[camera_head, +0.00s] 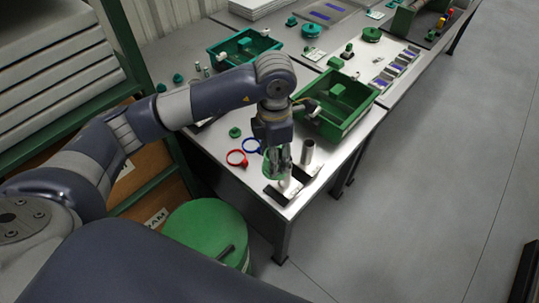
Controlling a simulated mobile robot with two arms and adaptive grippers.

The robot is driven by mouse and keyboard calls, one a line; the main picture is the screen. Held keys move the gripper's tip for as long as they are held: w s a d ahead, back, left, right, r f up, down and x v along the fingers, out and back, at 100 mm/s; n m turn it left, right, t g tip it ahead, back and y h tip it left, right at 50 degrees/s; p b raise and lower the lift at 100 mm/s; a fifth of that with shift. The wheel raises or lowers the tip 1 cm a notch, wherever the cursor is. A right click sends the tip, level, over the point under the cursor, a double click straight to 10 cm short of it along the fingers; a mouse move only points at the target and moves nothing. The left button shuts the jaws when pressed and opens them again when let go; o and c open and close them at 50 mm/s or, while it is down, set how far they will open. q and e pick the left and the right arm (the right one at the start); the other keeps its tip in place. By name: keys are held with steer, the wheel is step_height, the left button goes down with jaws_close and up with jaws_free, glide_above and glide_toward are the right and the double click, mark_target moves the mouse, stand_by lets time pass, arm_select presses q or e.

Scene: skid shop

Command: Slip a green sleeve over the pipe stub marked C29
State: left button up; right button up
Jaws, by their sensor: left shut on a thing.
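My left gripper (281,168) points down at the front part of the workbench. It is shut on a green sleeve (268,168), which is partly hidden by the fingers. Just below the fingertips, a short pale pipe stub (285,184) stands on a dark base plate at the bench's front corner. I cannot tell whether the sleeve touches this stub. A second grey pipe stub (307,154) stands bare to the right and slightly behind. The markings are too small to read, so I cannot tell which stub is C29. My right gripper is not in view.
A green bin (337,122) stands behind the stubs, and a teal bin (238,50) farther back. A green drum (205,228) stands below the bench.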

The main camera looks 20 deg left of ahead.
arm_select(q)
steer(key=w+n+p, duration=0.1)
steer(key=n, duration=0.3)
steer(key=w+n+p, duration=0.1)
steer(key=n, duration=0.3)
steer(key=d+r+n+p, duration=0.1)
steer(key=n+p, duration=0.1)
steer(key=n, duration=0.2)
steer(key=shift+w, duration=0.4)
steer(key=shift+w+d+f+n+p, duration=0.15)
steer(key=shift+w+f+n, duration=0.55)
steer(key=shift+n, duration=1.7)
steer(key=shift+w+a+f+n+p, duration=0.2)
steer(key=shift+f+n, duration=0.85)
steer(key=shift+n, duration=1.35)
steer(key=shift+w+d+f+n+p, duration=0.35)
steer(key=shift+f+n, duration=0.55)
steer(key=shift+n, duration=1.5)
steer(key=shift+a, duration=0.15)
steer(key=shift+f, duration=0.15)
steer(key=shift+f+b, duration=0.35)
steer(key=shift+b, duration=0.05)
